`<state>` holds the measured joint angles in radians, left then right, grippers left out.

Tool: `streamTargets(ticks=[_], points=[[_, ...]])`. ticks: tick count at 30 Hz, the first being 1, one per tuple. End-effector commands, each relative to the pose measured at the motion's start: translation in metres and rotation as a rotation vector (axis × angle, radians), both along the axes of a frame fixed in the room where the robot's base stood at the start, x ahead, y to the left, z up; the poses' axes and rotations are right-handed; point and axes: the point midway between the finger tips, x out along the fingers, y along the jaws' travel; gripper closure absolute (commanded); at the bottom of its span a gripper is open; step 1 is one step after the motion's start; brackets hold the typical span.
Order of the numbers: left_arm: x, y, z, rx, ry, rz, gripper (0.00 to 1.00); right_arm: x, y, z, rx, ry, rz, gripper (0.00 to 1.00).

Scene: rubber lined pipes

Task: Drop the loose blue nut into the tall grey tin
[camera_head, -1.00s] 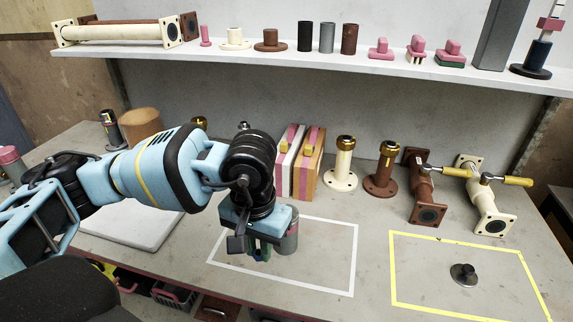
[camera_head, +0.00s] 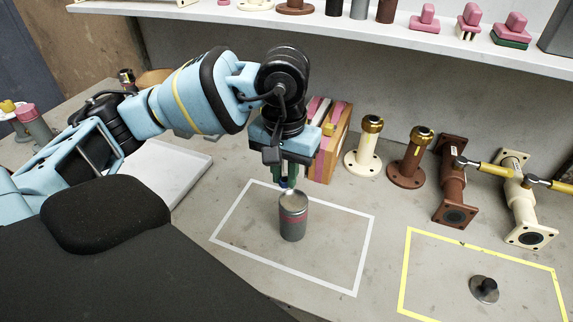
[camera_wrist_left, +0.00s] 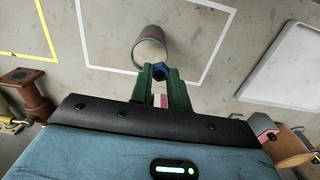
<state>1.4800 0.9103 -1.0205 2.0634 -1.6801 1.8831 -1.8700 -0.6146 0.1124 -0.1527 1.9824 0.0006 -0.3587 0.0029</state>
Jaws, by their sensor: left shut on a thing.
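My left gripper (camera_head: 286,181) points down, above and just behind the tin in the head view. Its green fingers are shut on the blue nut (camera_wrist_left: 159,71), which shows between the tips in the left wrist view. In the head view only a small bit of blue shows, close to the tin's rim. My right gripper is not in view.
A yellow taped outline (camera_head: 404,275) holds a small dark metal part (camera_head: 484,289). Flanged pipes (camera_head: 367,148) and striped blocks (camera_head: 335,135) stand along the back. A white board (camera_head: 175,178) lies at left. A shelf (camera_head: 450,37) runs above the bench.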

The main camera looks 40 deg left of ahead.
Motion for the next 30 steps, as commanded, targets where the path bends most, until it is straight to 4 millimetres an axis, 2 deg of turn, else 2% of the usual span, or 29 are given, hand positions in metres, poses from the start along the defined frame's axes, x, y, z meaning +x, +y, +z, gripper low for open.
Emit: streamTargets(ticks=[1,9,20,21,24,27,30], points=[[0.0,0.0,-0.01,0.001,0.006,0.0,1.0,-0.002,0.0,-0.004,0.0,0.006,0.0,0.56],[0.0,0.0,-0.037,0.0,0.005,0.0,1.0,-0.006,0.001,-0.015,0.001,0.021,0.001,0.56],[0.0,0.0,-0.041,0.001,-0.001,0.0,1.0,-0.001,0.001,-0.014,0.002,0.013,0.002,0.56],[0.0,0.0,-0.041,0.001,-0.001,0.0,0.8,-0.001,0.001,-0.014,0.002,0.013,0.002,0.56],[0.0,0.0,-0.041,0.001,-0.001,0.0,0.67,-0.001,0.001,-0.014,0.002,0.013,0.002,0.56],[0.0,0.0,-0.041,0.001,-0.001,0.0,0.57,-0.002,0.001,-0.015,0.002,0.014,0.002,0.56],[0.0,0.0,-0.041,0.001,-0.001,0.0,0.57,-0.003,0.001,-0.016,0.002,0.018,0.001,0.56]])
